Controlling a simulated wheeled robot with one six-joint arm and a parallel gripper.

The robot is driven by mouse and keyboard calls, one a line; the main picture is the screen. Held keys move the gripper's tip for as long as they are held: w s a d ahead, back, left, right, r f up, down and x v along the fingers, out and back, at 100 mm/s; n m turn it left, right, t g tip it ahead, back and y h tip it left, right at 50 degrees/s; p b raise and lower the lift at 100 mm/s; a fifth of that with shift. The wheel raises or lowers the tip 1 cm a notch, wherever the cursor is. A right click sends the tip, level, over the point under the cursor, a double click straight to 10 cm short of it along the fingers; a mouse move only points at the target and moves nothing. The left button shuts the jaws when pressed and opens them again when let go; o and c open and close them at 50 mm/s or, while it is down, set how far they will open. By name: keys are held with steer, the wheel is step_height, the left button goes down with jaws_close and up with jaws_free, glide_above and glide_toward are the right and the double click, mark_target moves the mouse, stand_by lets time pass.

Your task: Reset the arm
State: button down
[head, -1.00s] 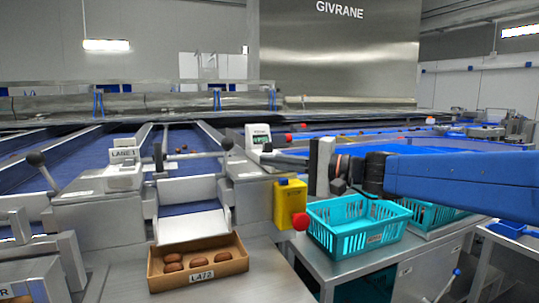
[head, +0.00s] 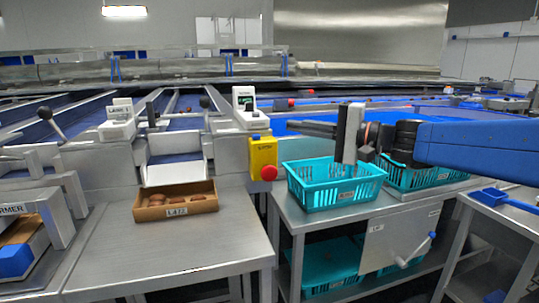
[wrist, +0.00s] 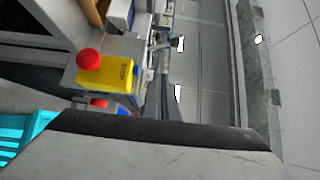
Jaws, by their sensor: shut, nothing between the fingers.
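My blue arm (head: 475,150) reaches in from the right in the head view. My gripper (head: 292,125) is shut and empty, its dark fingers pointing left. It is held in the air in front of the sorting lanes, above the near turquoise basket (head: 335,195) as seen from the head. In the wrist view a broad grey part, which seems to be mine, fills the bottom, and the fingertips cannot be made out.
A yellow box with a red button (head: 263,157) stands left of the basket; it also shows in the wrist view (wrist: 104,75). A cardboard box of dates (head: 176,204) sits on the steel table (head: 190,250). A second turquoise basket (head: 425,177) stands behind my arm.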

steer(key=s+d+f+n+g+h, duration=0.2)
steer(key=s+f+h, duration=0.1)
steer(key=s+f, duration=0.5)
steer(key=s+d+f+n+g+h, duration=0.2)
steer(key=s+d+f+h, duration=0.15)
steer(key=s+f, duration=0.5)
steer(key=s+d+f+n+h, duration=0.1)
steer(key=s+d+f+h, duration=0.3)
steer(key=d+f, duration=0.3)
steer(key=s+d+f+n+h, duration=0.1)
steer(key=s+d+f+h, duration=0.4)
steer(key=d+f, duration=0.3)
steer(key=shift+s+d, duration=0.2)
steer(key=shift+d, duration=0.35)
